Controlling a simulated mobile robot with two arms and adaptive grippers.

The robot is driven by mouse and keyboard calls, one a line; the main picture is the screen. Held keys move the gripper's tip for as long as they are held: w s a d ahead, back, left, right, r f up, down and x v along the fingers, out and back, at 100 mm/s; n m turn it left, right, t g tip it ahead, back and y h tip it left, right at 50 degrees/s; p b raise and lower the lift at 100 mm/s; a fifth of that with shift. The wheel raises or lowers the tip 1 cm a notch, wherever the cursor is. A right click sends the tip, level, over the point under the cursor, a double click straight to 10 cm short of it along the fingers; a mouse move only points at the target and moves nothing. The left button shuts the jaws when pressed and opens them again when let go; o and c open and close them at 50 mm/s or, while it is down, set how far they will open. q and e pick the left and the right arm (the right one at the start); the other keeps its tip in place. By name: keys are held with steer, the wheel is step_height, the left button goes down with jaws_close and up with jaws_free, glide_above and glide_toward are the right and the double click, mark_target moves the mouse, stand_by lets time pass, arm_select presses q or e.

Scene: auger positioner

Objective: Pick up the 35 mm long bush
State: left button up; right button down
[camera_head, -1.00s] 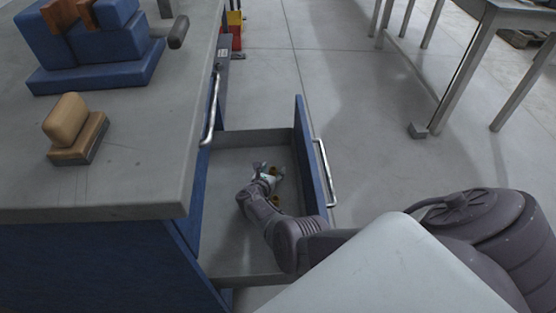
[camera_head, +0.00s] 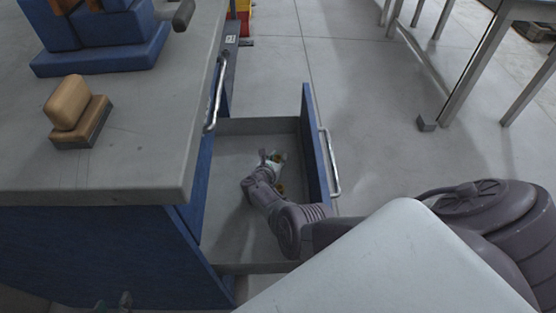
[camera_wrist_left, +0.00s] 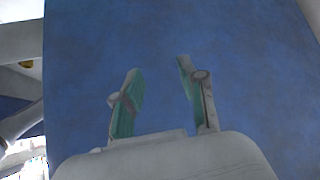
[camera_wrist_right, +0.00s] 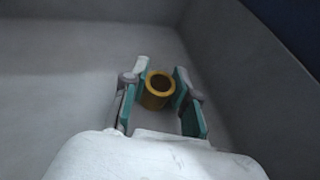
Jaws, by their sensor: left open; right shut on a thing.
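A brass-coloured ring-shaped bush (camera_wrist_right: 157,101) shows in the right wrist view, with its open end facing the camera. My right gripper (camera_wrist_right: 161,72) is shut on it, with the bush between the fingertips. In the head view this gripper (camera_head: 272,164) is inside the open drawer, and brass colour shows beside its fingers. I cannot read the bush's length. My left gripper (camera_wrist_left: 160,67) is open and empty in front of a plain blue surface. Its fingertips (camera_head: 112,303) show at the bottom left of the head view.
The open drawer (camera_head: 230,240) has grey walls and a blue front with a metal handle (camera_head: 330,165). The workbench top (camera_head: 140,165) is left of it, bearing a wooden-handled block (camera_head: 78,115) and a blue fixture (camera_head: 110,55). A table (camera_head: 490,60) stands at the right.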

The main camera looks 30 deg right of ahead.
mark_target(278, 157)
arm_select(q)
steer(key=shift+s, duration=0.15)
arm_select(e)
steer(key=shift+r, duration=0.1)
step_height(278, 157, up, 3)
steer(key=shift+f+p, duration=0.2)
steer(key=shift+p, duration=1)
arm_select(q)
steer(key=s+a+f+g+y+p, duration=0.1)
steer(key=s+a+g+p, duration=0.15)
steer(key=s+g, duration=0.45)
arm_select(e)
step_height(278, 157, up, 2)
steer(key=shift+r, duration=0.25)
step_height(278, 157, up, 4)
steer(key=p, duration=0.3)
steer(key=shift+r, duration=0.25)
arm_select(q)
step_height(278, 157, down, 14)
steer(key=t, duration=0.1)
steer(key=shift+s, duration=0.25)
arm_select(e)
steer(key=shift+r, duration=0.1)
arm_select(q)
steer(key=shift+r, duration=0.15)
